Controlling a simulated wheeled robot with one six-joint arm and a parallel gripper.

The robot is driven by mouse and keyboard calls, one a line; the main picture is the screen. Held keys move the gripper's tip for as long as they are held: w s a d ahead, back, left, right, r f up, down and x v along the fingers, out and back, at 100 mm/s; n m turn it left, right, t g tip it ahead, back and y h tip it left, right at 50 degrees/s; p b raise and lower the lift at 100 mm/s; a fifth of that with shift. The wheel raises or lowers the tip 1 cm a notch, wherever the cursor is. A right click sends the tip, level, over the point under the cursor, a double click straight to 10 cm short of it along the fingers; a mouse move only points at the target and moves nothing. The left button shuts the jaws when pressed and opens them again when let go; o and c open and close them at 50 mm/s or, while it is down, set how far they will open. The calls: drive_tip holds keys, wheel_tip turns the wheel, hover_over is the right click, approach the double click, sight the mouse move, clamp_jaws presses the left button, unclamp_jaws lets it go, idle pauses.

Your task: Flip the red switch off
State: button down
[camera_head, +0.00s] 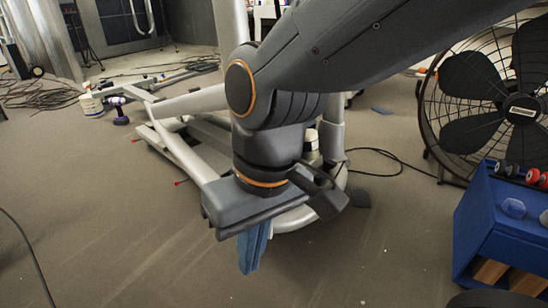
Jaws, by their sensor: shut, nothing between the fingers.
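My gripper (253,248) hangs from my arm in the middle of the view, over the grey floor, with its blue fingers pointing down. The fingers are together and hold nothing. I cannot make out a red switch for certain. Small red tips (178,183) show on the grey metal frame (175,152) behind and left of my gripper, too small to tell what they are. My arm and gripper hide part of this frame.
A large black fan (521,109) stands at the right. A blue shelf unit (490,222) with small red and dark items on top is at the lower right. Cables lie at the left and behind. The floor at the front left is mostly clear.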

drive_tip(key=shift+w+a, duration=0.2)
drive_tip(key=shift+w, duration=0.05)
drive_tip(key=w+d+f+m+t+p, duration=0.1)
drive_tip(key=w+d+f+m+p, duration=0.1)
drive_tip(key=w, duration=0.7)
drive_tip(key=w+d+f+m+t+p, duration=0.1)
drive_tip(key=w+d+f+m+t, duration=0.15)
drive_tip(key=w, duration=0.55)
drive_tip(key=w+d+f+m+t+p, duration=0.1)
drive_tip(key=w+f+m+p, duration=0.15)
drive_tip(key=w, duration=0.65)
drive_tip(key=w+d+f+m+t+p, duration=0.1)
drive_tip(key=w+d+f+m, duration=0.2)
drive_tip(key=w+d+f, duration=0.2)
drive_tip(key=w+d+f+m+t+h+p, duration=0.1)
drive_tip(key=w+d+f+m, duration=0.3)
drive_tip(key=d, duration=0.8)
drive_tip(key=w+f+t+p, duration=0.1)
drive_tip(key=w+f, duration=0.1)
drive_tip(key=w, duration=0.2)
drive_tip(key=shift+f, duration=0.3)
